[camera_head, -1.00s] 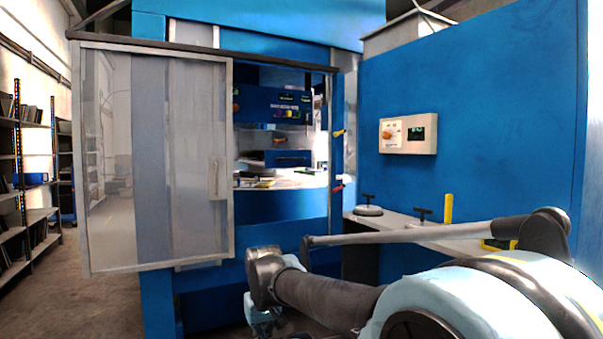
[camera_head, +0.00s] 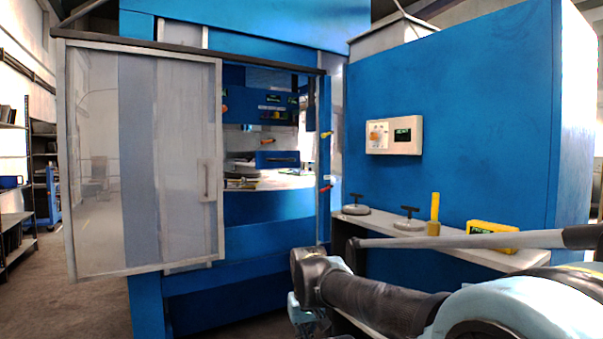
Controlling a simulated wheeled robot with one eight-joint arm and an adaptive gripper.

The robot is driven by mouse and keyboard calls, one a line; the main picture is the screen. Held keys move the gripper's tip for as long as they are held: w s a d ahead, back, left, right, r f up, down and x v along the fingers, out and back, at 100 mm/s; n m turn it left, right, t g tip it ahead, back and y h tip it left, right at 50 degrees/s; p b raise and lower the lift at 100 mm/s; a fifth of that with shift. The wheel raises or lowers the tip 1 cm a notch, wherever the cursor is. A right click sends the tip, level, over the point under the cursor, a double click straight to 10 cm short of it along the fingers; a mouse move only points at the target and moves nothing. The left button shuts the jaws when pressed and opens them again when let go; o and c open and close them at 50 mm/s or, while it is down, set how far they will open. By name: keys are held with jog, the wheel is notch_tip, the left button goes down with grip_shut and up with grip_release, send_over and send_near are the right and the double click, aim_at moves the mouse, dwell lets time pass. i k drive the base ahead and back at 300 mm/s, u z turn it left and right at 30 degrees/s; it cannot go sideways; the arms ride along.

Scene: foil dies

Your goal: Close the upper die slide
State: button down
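The blue machine (camera_head: 270,208) stands ahead with its interior visible through an opening. Inside, a blue block (camera_head: 278,159) with a dark strip sits above a light round table (camera_head: 285,180). A small orange part (camera_head: 268,142) shows above it. I cannot tell for certain which inner part is the upper die slide. My gripper (camera_head: 306,312) hangs at the bottom middle, below and outside the opening, touching nothing that I can see. Its fingers are small and partly cut off, so their opening is unclear.
A framed clear sliding door (camera_head: 145,160) with a handle covers the left side of the opening.

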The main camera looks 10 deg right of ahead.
aim_at(265, 160)
jog(key=z, duration=0.05)
jog(key=i, duration=1)
jog(key=u, duration=0.05)
